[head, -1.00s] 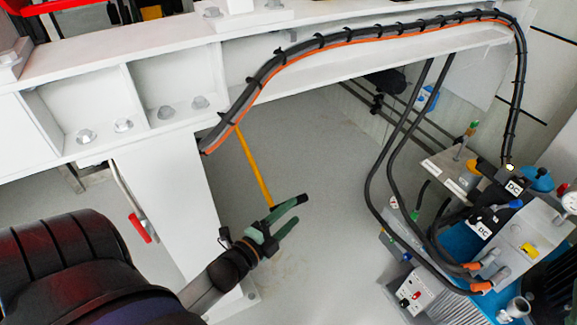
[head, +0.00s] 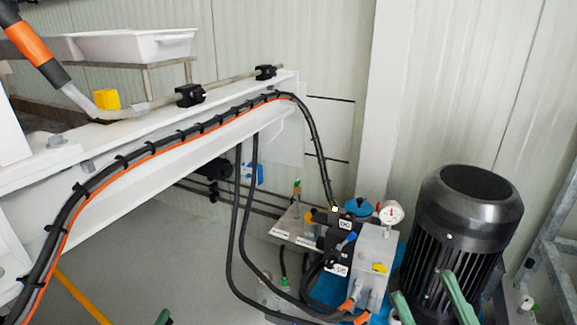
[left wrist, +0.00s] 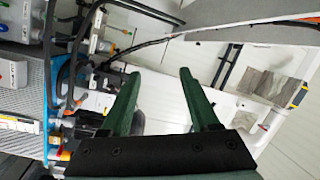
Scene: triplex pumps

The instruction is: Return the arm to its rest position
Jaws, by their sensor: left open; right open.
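My right gripper (head: 421,288) shows at the bottom right of the head view as two green fingers spread apart, with nothing between them. It appears in front of the pump unit and the black motor (head: 468,235); its distance from them cannot be told. Of my left gripper, only a green fingertip (head: 163,317) shows at the bottom edge of the head view. In the left wrist view, the left gripper (left wrist: 158,73) has its two green fingers apart and empty. The rest of both arms is hidden.
A white beam (head: 150,180) carries black hoses (head: 205,122) and an orange cable. The pump unit has a blue base, a gauge (head: 390,212) and valve blocks. A white tray (head: 135,45) stands at the back left. A grey frame (head: 545,260) stands at the right. Grey floor lies below the beam.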

